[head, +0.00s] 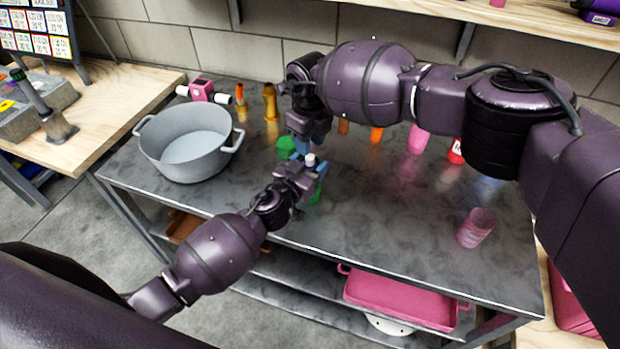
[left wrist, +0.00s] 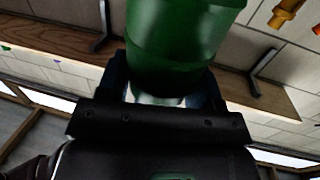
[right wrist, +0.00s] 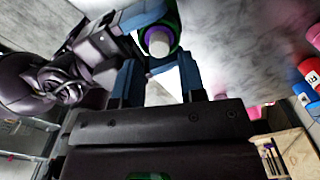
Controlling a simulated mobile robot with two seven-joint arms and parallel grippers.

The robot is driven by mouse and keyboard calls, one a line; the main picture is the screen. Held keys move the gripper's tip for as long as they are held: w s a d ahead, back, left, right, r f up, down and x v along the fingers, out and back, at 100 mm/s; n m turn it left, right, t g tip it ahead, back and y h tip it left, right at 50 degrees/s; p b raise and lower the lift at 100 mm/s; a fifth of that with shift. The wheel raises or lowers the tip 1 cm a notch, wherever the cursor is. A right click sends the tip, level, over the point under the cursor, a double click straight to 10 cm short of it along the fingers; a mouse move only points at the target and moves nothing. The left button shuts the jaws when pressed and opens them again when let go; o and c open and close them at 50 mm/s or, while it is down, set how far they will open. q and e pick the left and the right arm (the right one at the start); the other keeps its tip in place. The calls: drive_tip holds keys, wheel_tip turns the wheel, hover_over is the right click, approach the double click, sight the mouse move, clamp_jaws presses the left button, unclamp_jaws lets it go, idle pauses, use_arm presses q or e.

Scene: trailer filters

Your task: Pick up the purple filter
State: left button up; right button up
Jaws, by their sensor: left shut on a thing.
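My left gripper (head: 306,172) is shut on a green cylindrical housing (left wrist: 185,40), holding it above the metal table. In the right wrist view, the end of this housing shows a purple ring around a white round tip (right wrist: 160,42); this looks like the purple filter, seated in the housing. The whitish-purple tip (head: 310,160) also shows in the head view. My right gripper (right wrist: 158,70) is open, with its two blue fingers apart and pointing toward that end. Its fingers are partly hidden in the head view.
A large grey pot (head: 190,145) stands at the table's left. Orange, pink and red containers line the back, and a pink translucent cup (head: 476,228) stands near the front right. A green object (head: 286,147) is behind my left gripper. The table's front middle is clear.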

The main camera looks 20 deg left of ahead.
wheel_tip(320, 180, down, 4)
drive_tip(key=shift+s+d+f, duration=0.1)
clamp_jaws()
idle(0.4)
wheel_tip(320, 180, up, 18)
idle(0.5)
use_arm(q)
drive_tip(key=o, duration=1.1)
